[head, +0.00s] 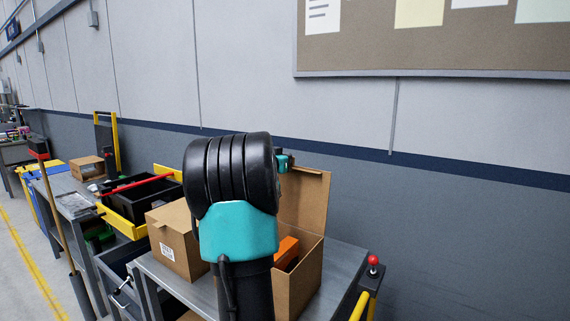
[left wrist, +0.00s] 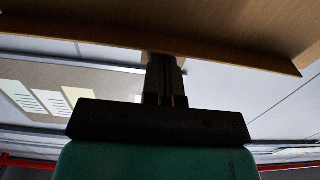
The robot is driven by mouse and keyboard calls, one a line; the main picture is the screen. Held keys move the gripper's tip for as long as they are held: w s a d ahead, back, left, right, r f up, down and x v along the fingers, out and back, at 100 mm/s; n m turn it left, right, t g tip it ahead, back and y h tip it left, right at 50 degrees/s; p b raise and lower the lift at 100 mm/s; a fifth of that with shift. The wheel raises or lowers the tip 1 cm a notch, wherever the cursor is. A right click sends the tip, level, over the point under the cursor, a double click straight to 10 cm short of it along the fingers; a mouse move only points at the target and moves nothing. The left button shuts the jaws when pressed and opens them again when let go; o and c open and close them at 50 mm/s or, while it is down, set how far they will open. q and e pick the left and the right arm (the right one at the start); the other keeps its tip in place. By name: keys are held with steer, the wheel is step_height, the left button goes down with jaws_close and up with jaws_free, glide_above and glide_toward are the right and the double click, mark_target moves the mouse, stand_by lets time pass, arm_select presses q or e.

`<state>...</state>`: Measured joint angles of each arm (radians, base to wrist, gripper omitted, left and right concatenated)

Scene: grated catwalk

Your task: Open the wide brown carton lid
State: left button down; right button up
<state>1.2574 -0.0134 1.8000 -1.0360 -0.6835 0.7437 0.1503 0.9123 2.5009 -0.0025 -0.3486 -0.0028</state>
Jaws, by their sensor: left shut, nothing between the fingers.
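The wide brown carton (head: 308,275) stands on a grey bench, partly hidden behind my black and teal arm. Its lid (head: 305,200) stands raised, close to upright, at the carton's back. The carton's inside shows, with an orange thing in it. In the left wrist view a brown cardboard panel (left wrist: 215,28) spans the top. My left gripper (left wrist: 165,62) is shut and empty, its fingertips at the panel's lower edge; I cannot tell whether they touch. In the head view, a small teal part of it shows beside the lid's top left corner. My right gripper is not in view.
A closed carton with a label (head: 175,247) stands left of the open one. Further left are a yellow and black bin (head: 125,215) and a small carton (head: 87,168). A red-knobbed post (head: 373,268) stands at the bench's right end. A wall rises behind.

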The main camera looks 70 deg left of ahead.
arm_select(q)
steer(key=shift+x, duration=2.55)
steer(key=shift+s+f, duration=0.1)
